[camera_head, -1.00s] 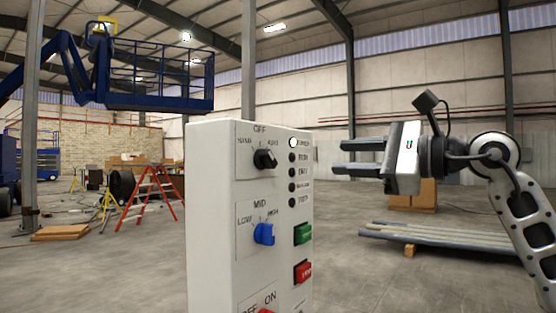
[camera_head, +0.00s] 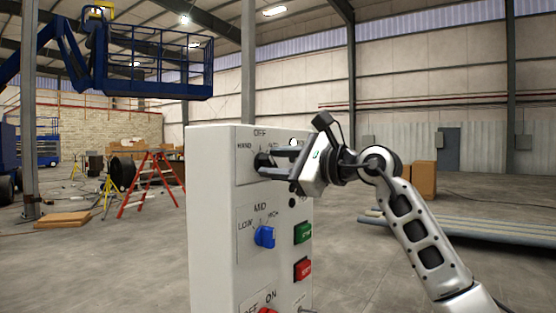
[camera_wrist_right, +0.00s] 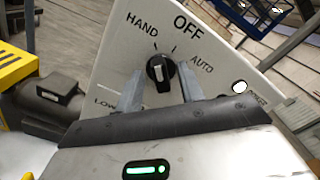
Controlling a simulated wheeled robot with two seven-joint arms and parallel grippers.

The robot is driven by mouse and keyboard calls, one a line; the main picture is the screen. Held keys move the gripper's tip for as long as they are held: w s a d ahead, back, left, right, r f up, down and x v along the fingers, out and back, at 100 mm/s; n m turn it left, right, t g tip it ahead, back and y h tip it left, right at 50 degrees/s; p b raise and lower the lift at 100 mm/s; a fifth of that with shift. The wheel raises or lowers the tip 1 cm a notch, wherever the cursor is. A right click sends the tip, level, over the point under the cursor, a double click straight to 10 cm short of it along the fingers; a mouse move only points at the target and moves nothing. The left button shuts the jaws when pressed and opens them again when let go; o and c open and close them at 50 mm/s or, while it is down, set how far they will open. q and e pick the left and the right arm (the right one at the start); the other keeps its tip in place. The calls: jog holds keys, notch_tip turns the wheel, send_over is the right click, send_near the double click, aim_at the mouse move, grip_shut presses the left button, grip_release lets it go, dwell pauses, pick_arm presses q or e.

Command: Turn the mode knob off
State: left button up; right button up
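The mode knob (camera_head: 262,161) is a black rotary knob high on the front of a white control box (camera_head: 214,220). In the right wrist view the knob (camera_wrist_right: 160,72) sits below the labels HAND, OFF and AUTO. I cannot tell for certain which label it points to. My right gripper (camera_head: 268,163) is at the knob, coming from the right. In the wrist view the two fingers of the right gripper (camera_wrist_right: 160,88) stand open on either side of the knob, with small gaps between. My left gripper is not in view.
Below are a blue LOW/MID/HIGH knob (camera_head: 264,236), a green button (camera_head: 302,232), a red button (camera_head: 302,268) and another red control (camera_head: 266,310). My right gripper covers part of the indicator column. Open floor surrounds the box; a red ladder (camera_head: 150,185) stands behind left.

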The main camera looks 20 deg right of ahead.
jog(key=shift+c, duration=0.4)
grip_shut()
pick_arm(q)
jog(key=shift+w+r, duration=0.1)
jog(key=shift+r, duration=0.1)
pick_arm(e)
jog(key=shift+r+m+p, duration=0.1)
jog(key=shift+m+p, duration=0.25)
jog(key=shift+m, duration=0.65)
jog(key=m+p, duration=0.1)
jog(key=m, duration=0.3)
jog(key=shift+d, duration=0.1)
jog(key=shift+w+m, duration=0.1)
jog(key=shift+m, duration=0.8)
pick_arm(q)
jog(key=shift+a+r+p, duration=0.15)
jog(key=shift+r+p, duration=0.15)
pick_arm(e)
jog(key=shift+m, duration=0.4)
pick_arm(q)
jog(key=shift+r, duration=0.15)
